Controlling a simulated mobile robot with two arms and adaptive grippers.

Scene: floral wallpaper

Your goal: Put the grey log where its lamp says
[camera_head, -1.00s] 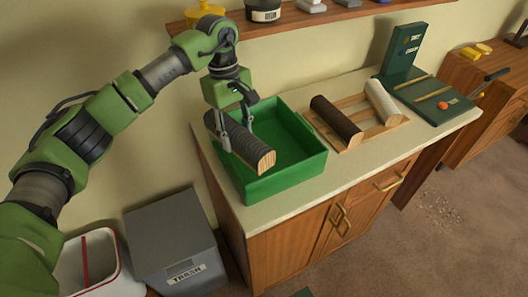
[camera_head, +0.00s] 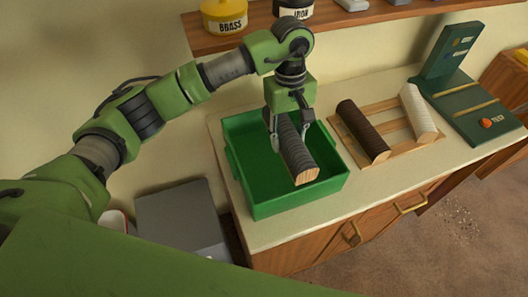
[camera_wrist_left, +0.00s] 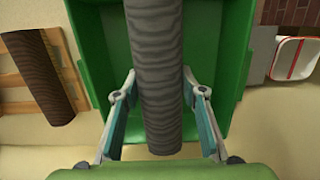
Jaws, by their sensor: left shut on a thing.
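The grey log (camera_head: 297,152) has dark ridged bark and a pale cut end. My left gripper (camera_head: 275,140) is shut on it and holds it tilted over the green tray (camera_head: 250,208); I cannot tell whether it touches the tray floor. In the left wrist view the log (camera_wrist_left: 157,80) runs between the two fingers (camera_wrist_left: 160,115), over the tray (camera_wrist_left: 95,65). A dark green board (camera_head: 460,50) with small lamps stands at the back right; I cannot tell which lamp is lit. An orange button (camera_head: 485,122) sits on its base.
A slatted wooden rack (camera_head: 392,150) right of the tray bears a dark brown log (camera_head: 362,130) and a white log (camera_head: 417,110). Yellow BRASS (camera_head: 224,15) and dark IRON (camera_head: 295,8) containers stand on the shelf above. A grey bin (camera_head: 180,215) is at the lower left.

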